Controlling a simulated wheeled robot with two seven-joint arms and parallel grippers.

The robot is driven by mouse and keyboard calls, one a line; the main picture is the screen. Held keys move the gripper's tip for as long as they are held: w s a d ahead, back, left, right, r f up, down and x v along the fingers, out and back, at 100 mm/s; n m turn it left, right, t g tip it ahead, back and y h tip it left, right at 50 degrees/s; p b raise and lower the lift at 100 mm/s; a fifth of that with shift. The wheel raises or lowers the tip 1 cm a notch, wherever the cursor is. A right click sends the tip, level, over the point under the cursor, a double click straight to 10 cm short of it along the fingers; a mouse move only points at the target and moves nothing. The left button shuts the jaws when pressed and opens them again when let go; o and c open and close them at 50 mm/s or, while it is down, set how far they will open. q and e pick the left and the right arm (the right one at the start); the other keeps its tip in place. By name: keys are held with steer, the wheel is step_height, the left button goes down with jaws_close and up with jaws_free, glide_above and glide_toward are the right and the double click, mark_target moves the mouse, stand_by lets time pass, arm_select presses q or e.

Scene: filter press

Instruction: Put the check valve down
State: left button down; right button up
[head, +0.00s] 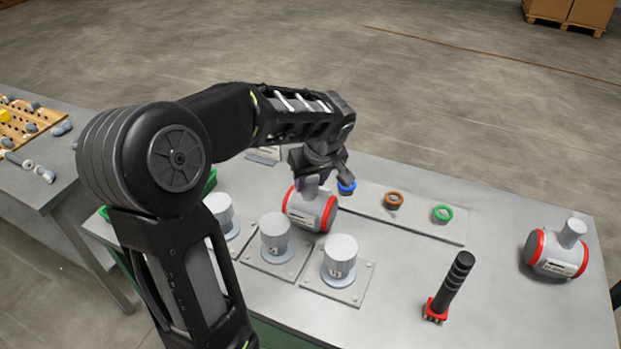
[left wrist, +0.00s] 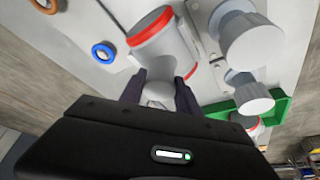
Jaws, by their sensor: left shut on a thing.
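A grey check valve (head: 309,208) with red end rings and a short neck is at the table's middle, just behind the round pedestals. My left gripper (head: 319,177) points down and is shut on its neck. The left wrist view shows the same valve (left wrist: 160,48) with the neck between the two fingers (left wrist: 158,93). Whether the valve's underside touches the table or hangs slightly above it, I cannot tell. A similar grey, red-ringed valve (head: 556,251) lies at the table's right end, neck up, label too small to read. My right gripper is not in view.
Grey pedestals on square plates (head: 340,258) stand close in front of the held valve. Behind it, a strip (head: 418,222) carries blue, orange and green rings. A black handle with a red base (head: 450,287) stands upright at front right. The table between it and the right valve is clear.

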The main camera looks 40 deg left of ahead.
arm_select(q)
steer(key=shift+r, duration=0.1)
steer(key=c, duration=0.9)
jaws_free()
steer(key=b+v, duration=0.1)
steer(key=v, duration=1.1)
steer(key=shift+o, duration=0.3)
